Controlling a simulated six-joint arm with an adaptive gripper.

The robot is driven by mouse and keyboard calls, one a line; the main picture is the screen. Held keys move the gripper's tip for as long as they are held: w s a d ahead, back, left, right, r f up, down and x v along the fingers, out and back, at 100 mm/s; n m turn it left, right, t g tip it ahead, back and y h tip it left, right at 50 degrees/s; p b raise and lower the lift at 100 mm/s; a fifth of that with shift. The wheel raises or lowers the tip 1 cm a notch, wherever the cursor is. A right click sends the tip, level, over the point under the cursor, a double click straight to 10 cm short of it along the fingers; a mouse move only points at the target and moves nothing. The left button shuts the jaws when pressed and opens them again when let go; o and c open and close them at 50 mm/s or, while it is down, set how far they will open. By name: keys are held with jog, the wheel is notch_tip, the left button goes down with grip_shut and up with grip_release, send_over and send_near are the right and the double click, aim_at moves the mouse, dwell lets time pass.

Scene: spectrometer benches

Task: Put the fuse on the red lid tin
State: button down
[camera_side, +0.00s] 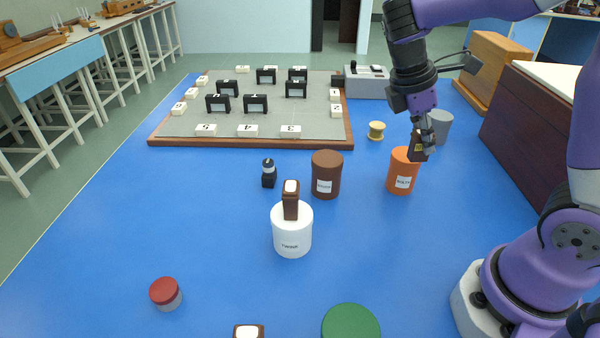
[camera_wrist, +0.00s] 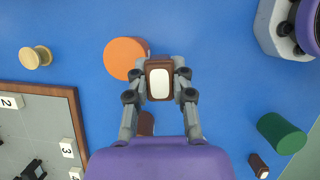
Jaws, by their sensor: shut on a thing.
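My gripper (camera_side: 424,124) is shut on a dark brown block with a white face, taken as the fuse (camera_side: 418,147). In the wrist view the fuse (camera_wrist: 160,80) sits between the two fingertips (camera_wrist: 160,68), white face toward the camera. In the side view it appears in front of the upper right of the orange tin (camera_side: 401,177); in the wrist view it overlaps that tin's edge. Whether they touch is unclear. The red lid tin (camera_side: 165,293), small with a pale body, stands at the front left, far from my gripper. It is not in the wrist view.
A similar brown block (camera_side: 291,204) stands on a white tin (camera_side: 292,238); another (camera_side: 248,332) is at the front edge. A brown tin (camera_side: 326,172), small black part (camera_side: 268,174), green-topped tin (camera_side: 350,325) and spool (camera_side: 376,130) stand around. Blue bench around the red lid is clear.

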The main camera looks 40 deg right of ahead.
jog(key=w+a+n+t+h, duration=0.1)
jog(key=w+a+n+t, duration=0.2)
jog(key=w+a+n, duration=0.55)
jog(key=n+t+y, duration=0.4)
jog(key=n+y, duration=0.2)
jog(key=n, duration=1.6)
send_over(163, 290)
jog(key=shift+m, duration=0.25)
notch_tip(163, 290, down, 8)
jog(key=shift+r, duration=0.15)
jog(key=c, duration=0.7)
grip_release()
jog(key=shift+c, duration=0.2)
